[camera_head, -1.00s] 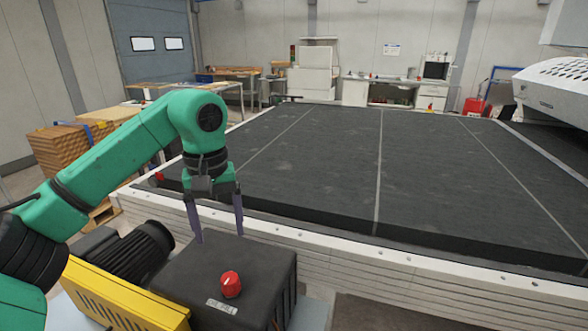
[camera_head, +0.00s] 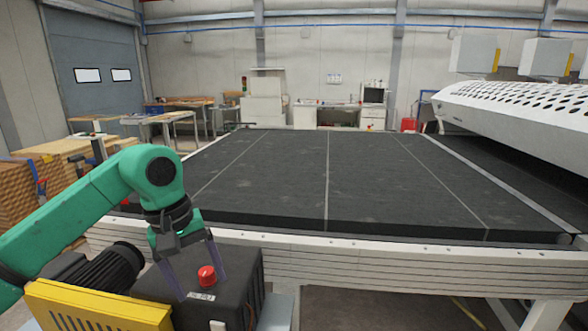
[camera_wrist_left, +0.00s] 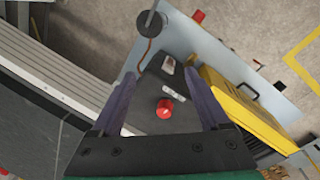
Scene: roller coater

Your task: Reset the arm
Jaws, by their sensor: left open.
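My left arm is green and comes in from the left in the head view. My left gripper (camera_head: 203,275) is open and empty, with its two purple fingers pointing down and spread apart. It hangs at the black box with the red knob (camera_head: 207,276), and the knob shows between the fingers. In the left wrist view the red knob (camera_wrist_left: 165,108) lies between the open fingers (camera_wrist_left: 160,95), and a gap separates it from each finger. A small label (camera_head: 201,296) is on the box below the knob. My right gripper is not in view.
A wide black conveyor bed (camera_head: 290,180) with a pale front frame (camera_head: 380,262) lies behind the box. A yellow guard (camera_head: 95,310) and a black motor (camera_head: 105,270) stand left of the box. A white perforated machine cover (camera_head: 520,110) is at the right.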

